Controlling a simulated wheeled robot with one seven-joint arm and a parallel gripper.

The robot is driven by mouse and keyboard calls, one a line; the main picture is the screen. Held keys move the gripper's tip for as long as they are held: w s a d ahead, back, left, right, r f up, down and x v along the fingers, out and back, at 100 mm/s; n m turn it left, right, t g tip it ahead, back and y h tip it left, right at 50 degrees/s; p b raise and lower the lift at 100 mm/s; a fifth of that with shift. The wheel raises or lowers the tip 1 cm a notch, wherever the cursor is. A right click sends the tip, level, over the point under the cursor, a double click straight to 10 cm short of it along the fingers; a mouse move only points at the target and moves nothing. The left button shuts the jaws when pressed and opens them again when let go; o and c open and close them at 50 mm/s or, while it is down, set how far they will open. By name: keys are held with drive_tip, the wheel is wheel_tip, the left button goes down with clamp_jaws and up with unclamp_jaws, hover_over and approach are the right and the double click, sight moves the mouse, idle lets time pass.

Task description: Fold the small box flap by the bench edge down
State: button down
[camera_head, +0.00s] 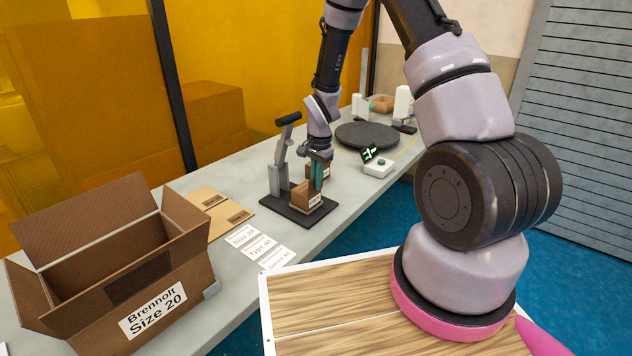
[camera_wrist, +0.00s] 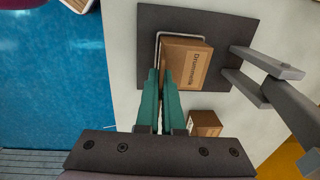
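The small brown box (camera_head: 304,197) sits on a dark base plate (camera_head: 284,212) near the bench's front edge. In the wrist view the box (camera_wrist: 190,62) shows a printed label, with a narrow darker strip of cardboard along its left side that may be the flap. My gripper (camera_head: 318,182) points down at the box. In the wrist view its teal fingertips (camera_wrist: 160,72) are close together at the box's left side, one overlapping the strip. I cannot tell whether they touch or hold the flap.
A grey lever device (camera_head: 283,160) stands on the plate. Another small box (camera_wrist: 205,123) is nearby. A large open carton (camera_head: 115,262), flat cardboard (camera_head: 207,212), label cards (camera_head: 262,247), a button box (camera_head: 378,167) and a dark turntable (camera_head: 365,135) are also on the bench.

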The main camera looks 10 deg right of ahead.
drive_tip(key=shift+w+a+g+h, duration=0.2)
drive_tip(key=shift+w+g+h, duration=0.05)
drive_tip(key=shift+g+h, duration=0.3)
drive_tip(key=c, duration=1)
unclamp_jaws()
drive_tip(key=shift+c, duration=0.2)
wheel_tip(320, 180, up, 11)
drive_tip(key=shift+w+a, duration=0.15)
drive_tip(key=shift+w, duration=0.1)
drive_tip(key=shift+c, duration=0.3)
